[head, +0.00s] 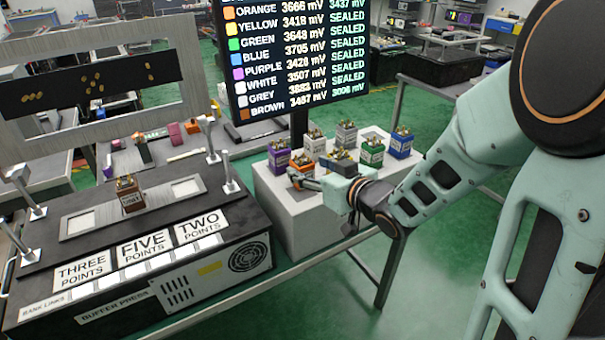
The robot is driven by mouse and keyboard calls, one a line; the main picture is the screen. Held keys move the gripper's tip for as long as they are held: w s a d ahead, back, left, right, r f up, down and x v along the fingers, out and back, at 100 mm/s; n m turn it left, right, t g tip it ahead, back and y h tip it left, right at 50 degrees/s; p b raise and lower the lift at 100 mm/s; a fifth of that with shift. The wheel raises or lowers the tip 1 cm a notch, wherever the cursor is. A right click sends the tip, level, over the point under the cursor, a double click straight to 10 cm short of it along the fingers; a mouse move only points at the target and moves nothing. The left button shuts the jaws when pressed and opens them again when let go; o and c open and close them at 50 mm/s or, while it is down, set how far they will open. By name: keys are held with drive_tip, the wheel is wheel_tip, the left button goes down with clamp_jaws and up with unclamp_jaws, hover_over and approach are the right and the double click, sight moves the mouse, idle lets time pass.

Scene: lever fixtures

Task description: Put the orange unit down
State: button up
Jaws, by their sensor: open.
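The orange unit (302,163) is a small block with metal terminals on top. It stands on the white pedestal (296,210) near its front left, beside the purple unit (278,155). My gripper (312,176) reaches in from the right, low over the pedestal. Its jaws are open at the orange unit and cover its lower part. I cannot tell whether a finger touches it.
White (314,143), grey (346,134), green (372,152) and blue (400,143) units stand close behind and right of my gripper. Left is the buffer press (150,270), with a brown unit (129,196) and upright levers. A screen (295,60) stands behind.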

sight(306, 163)
drive_tip(key=x, duration=0.5)
drive_tip(key=shift+w+d, duration=0.15)
drive_tip(key=shift+w, duration=0.1)
drive_tip(key=c, duration=1.5)
drive_tip(key=shift+o, duration=0.2)
drive_tip(key=shift+r, duration=0.1)
